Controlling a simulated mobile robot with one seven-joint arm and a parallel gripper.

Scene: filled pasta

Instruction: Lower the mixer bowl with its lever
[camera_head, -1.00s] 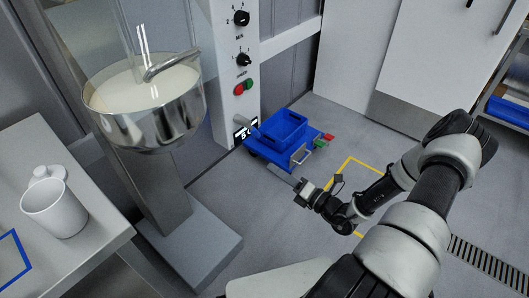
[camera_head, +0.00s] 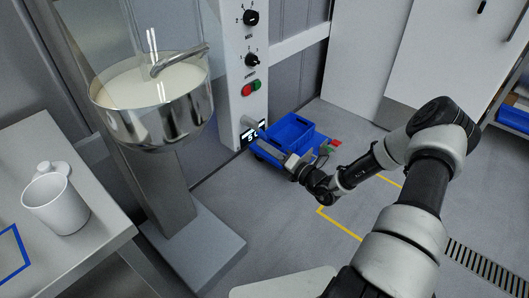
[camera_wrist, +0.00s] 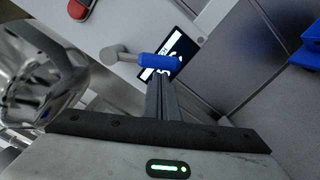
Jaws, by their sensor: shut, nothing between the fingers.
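The steel mixer bowl (camera_head: 165,118) with pale contents stands at the left in the head view, beside the mixer's white control column (camera_head: 240,60). The bowl's shiny side also shows at the left of the wrist view (camera_wrist: 45,75). The lever (camera_wrist: 160,61) has a grey hub and a blue grip lying roughly sideways in front of a dark display. My gripper (camera_wrist: 160,80) is shut and empty. Its fingertips are just below the blue grip in the wrist picture; I cannot tell whether they touch it. In the head view, my gripper (camera_head: 264,147) is low beside the column.
A blue crate (camera_head: 292,130) on a low blue cart is right behind my gripper. A red and a green button (camera_head: 246,90) sit on the column above the display. A table with a white canister (camera_head: 57,204) is at the left.

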